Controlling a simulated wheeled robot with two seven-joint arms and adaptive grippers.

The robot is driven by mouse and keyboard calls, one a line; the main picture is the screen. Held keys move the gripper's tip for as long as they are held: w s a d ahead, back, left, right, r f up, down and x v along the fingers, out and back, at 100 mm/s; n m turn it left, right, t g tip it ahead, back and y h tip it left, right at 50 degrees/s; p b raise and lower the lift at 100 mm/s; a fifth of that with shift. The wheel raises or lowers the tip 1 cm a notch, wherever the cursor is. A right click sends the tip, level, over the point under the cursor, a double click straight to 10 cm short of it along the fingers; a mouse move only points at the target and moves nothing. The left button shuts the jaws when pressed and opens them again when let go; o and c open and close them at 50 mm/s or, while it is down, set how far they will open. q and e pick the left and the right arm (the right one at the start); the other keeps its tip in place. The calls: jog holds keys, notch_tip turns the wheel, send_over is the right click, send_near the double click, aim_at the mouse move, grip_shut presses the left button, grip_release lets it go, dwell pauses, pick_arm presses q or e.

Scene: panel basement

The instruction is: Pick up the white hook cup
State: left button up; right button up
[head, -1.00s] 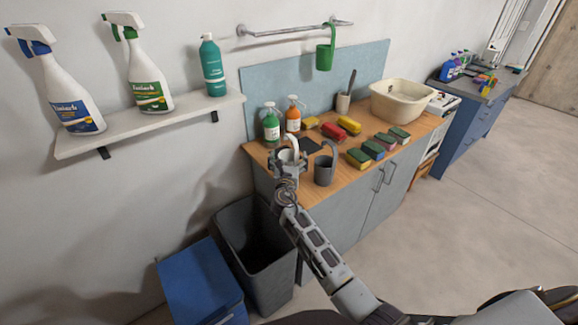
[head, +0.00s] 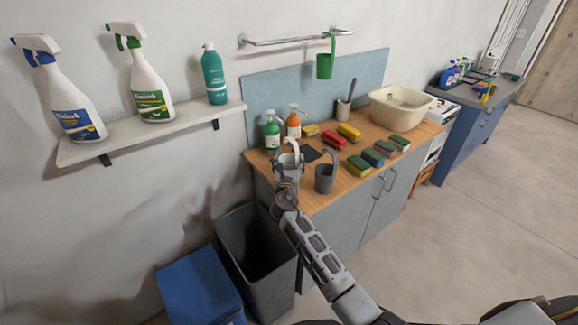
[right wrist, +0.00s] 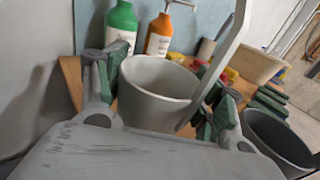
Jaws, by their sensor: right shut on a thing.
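The white hook cup (right wrist: 158,82) is between the fingers of my right gripper (right wrist: 160,100) in the right wrist view, its hook rising on the right side. The green finger pads press against both sides of the cup. In the head view my right gripper (head: 288,164) is at the left front of the wooden counter, and the cup's white hook (head: 293,146) shows above it. The gripper hides most of the cup there, and I cannot tell whether it touches the counter. My left gripper is not in view.
A grey hook cup (head: 325,178) stands close to the right of the gripper. Green (head: 271,134) and orange (head: 293,125) bottles stand behind. Several sponges (head: 373,157) lie to the right. A green hook cup (head: 325,65) hangs from the rail (head: 290,39). A dark bin (head: 262,255) stands below.

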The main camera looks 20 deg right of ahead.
notch_tip(320, 180, up, 8)
jog(key=p, duration=0.1)
dwell(0.4)
jog(key=shift+r, duration=0.2)
